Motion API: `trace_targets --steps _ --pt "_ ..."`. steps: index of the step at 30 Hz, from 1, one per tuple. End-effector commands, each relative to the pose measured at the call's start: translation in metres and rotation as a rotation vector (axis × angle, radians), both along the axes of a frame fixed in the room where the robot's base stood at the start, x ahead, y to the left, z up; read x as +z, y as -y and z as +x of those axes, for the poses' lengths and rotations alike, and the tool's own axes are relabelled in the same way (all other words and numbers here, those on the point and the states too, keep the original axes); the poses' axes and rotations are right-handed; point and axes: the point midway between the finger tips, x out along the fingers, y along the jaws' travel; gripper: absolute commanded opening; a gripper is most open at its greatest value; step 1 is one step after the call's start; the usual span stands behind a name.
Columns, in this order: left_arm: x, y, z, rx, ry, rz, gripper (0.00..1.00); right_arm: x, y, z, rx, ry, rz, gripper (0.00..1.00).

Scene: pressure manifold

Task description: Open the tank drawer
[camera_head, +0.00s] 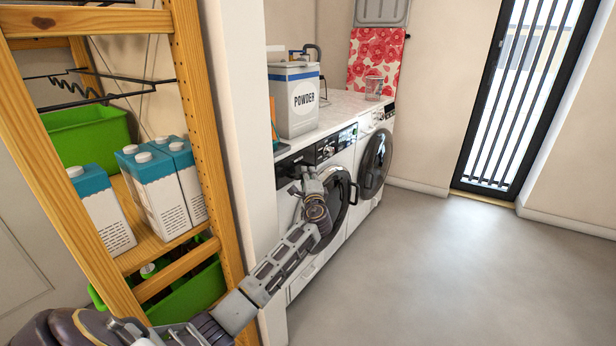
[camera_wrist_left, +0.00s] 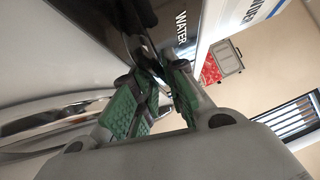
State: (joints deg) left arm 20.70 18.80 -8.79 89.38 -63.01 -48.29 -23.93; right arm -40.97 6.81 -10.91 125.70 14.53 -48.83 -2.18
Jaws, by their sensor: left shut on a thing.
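The tank drawer's dark glossy front, marked WATER (camera_wrist_left: 181,28), fills the top of the left wrist view. My left gripper (camera_head: 303,178) is at that panel's left part, above the round door. In the left wrist view its green-padded fingers (camera_wrist_left: 160,88) are shut at the dark front, on its edge or grip. The fingers hide the exact contact. I cannot tell how far the drawer stands out. My right gripper is not in view.
The machine's round door (camera_head: 338,202) stands just below my gripper. A wooden shelf (camera_head: 212,150) with cartons (camera_head: 155,190) and green crates is close on the left. The floor (camera_head: 430,260) on the right is clear.

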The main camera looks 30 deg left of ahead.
Motion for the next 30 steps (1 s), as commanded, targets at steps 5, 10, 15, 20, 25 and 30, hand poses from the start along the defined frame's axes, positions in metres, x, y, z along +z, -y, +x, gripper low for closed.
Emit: trace_targets --steps 5,10,15,20,25,30 --pt "-0.001 0.000 0.000 0.000 -0.002 -0.001 0.00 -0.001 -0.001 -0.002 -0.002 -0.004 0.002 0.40" --pt "-0.002 0.006 -0.001 0.000 -0.002 -0.002 0.00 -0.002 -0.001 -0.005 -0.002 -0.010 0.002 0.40" --pt "-0.002 0.023 -0.002 -0.003 -0.002 -0.003 0.00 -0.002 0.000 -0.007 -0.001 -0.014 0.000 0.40" --pt "-0.002 0.051 -0.004 -0.003 -0.002 -0.004 0.00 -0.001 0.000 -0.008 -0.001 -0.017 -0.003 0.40" --pt "-0.002 0.093 -0.007 -0.004 -0.002 -0.006 0.00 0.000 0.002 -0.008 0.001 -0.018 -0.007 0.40" --pt "-0.002 0.139 -0.011 -0.004 -0.003 -0.005 0.00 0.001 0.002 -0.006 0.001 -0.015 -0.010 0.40"
